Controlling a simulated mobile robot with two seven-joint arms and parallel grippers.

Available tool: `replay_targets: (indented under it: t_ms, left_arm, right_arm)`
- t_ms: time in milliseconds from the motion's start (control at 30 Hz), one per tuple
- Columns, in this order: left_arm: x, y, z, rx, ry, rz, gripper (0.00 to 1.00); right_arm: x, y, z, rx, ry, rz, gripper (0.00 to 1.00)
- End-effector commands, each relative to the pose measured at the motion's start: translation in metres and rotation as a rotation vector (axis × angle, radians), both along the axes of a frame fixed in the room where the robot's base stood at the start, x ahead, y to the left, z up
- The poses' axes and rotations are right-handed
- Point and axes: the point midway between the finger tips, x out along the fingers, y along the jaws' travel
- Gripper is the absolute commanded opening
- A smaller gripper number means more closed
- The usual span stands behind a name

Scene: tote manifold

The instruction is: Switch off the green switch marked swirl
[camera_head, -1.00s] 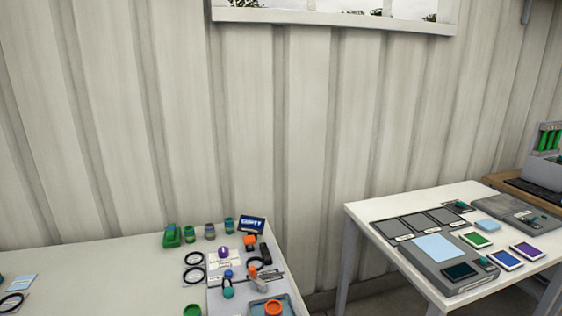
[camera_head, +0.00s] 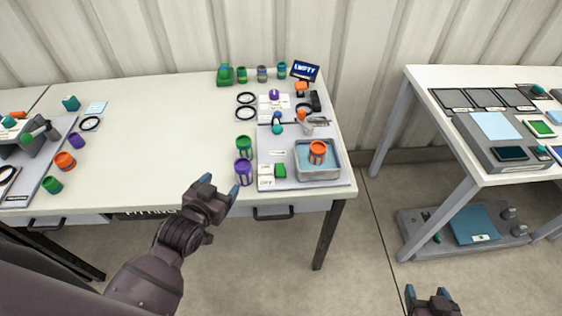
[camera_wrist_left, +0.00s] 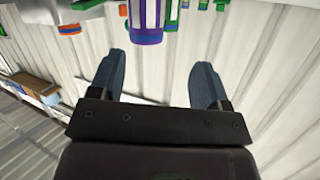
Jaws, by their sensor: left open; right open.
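A small green switch (camera_head: 280,171) sits at the front of the grey station board (camera_head: 310,183) on the white table. A white label (camera_head: 265,179) lies left of it; its writing is too small to read surely, and I cannot make out "swirl". My left gripper (camera_head: 221,191) is open and empty, in front of the table's front edge, left of the switch and apart from it. Its two blue-grey fingertips also show in the left wrist view (camera_wrist_left: 158,82). My right gripper (camera_head: 431,294) shows at the bottom right edge, open and empty, over the floor.
A purple container (camera_head: 243,172) and a green container (camera_head: 244,143) stand left of the board, near my left gripper. A grey tray (camera_head: 331,171) holding an orange container (camera_head: 317,152) is right of the switch. The table's left middle is clear. A second table (camera_head: 425,90) stands right.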

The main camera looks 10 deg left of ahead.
Motion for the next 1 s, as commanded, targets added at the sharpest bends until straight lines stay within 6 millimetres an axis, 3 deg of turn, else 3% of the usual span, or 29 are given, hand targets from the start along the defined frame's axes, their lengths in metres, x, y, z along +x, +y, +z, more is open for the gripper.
replay_targets:
  t_ms: [100, 400, 700, 1000]
  left_arm:
    - [0.043, -0.026, 0.030, 0.004, -0.080, -0.076, 0.70]
    - [0.123, -0.095, 0.089, 0.009, -0.152, -0.267, 0.70]
    - [0.180, -0.158, 0.127, 0.090, -0.077, -0.449, 0.70]
    - [0.219, -0.195, 0.142, 0.272, 0.138, -0.603, 0.70]
  right_arm:
    - [-0.001, 0.000, -0.004, 0.000, 0.004, 0.000, 0.65]
    - [-0.010, -0.001, -0.015, 0.000, 0.023, -0.005, 0.65]
    - [-0.013, -0.002, -0.024, -0.001, 0.033, -0.006, 0.65]
    - [-0.008, -0.001, -0.028, 0.000, 0.028, -0.002, 0.65]
